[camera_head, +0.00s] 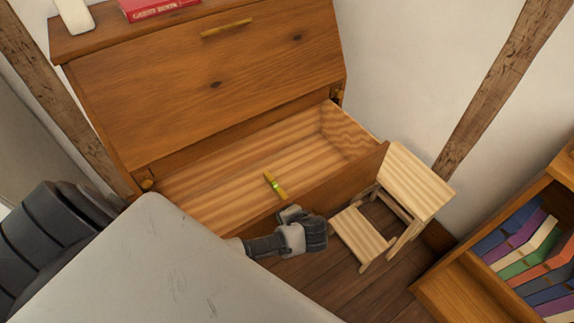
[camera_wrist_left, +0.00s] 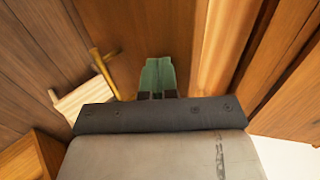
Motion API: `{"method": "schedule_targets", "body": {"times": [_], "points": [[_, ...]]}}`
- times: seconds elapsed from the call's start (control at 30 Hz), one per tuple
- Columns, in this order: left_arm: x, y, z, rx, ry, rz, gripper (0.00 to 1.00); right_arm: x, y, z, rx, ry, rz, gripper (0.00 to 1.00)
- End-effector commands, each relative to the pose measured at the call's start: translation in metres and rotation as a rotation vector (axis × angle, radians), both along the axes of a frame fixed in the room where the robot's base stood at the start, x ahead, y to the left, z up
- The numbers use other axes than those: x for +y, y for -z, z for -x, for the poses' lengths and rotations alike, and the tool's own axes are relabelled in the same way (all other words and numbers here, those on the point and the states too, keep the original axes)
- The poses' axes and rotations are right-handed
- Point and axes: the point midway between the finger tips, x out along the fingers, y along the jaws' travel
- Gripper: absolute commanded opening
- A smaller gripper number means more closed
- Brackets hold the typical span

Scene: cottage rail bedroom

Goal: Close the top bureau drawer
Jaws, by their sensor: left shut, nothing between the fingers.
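The wooden bureau (camera_head: 200,80) stands at the upper left with its top drawer (camera_head: 345,190) pulled well out. I cannot tell whether the fingertips touch the panel. My right gripper is not in view.
A small pale wooden step stool (camera_head: 415,180) stands right of the drawer, close to its corner. A low bookcase (camera_head: 480,290) with coloured books is at the lower right. A red guest book (camera_head: 155,8) lies on the bureau. Bare floor shows between stool and gripper.

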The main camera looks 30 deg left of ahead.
Motion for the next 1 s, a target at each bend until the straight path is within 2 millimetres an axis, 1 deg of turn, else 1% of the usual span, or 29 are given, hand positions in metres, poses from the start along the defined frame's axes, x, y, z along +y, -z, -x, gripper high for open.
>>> {"method": "schedule_targets", "body": {"times": [0.03, 0.17, 0.47, 0.6, 0.8, 1.0], "points": [[0.009, -0.001, -0.003, 0.0, -0.003, -0.004, 0.0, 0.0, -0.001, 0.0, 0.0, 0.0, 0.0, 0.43], [0.032, -0.001, -0.012, -0.001, -0.005, -0.006, 0.0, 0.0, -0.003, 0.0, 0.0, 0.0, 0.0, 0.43], [0.107, 0.0, -0.043, 0.0, -0.005, -0.005, 0.0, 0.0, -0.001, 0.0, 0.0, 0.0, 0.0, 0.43], [0.143, 0.001, -0.059, -0.001, -0.005, -0.005, 0.0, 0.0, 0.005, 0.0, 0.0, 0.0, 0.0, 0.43], [0.191, 0.002, -0.079, -0.002, -0.006, -0.005, 0.0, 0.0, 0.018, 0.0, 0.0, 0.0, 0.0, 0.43], [0.228, 0.002, -0.094, -0.002, -0.004, -0.003, 0.0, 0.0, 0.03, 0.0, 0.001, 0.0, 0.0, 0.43]]}}
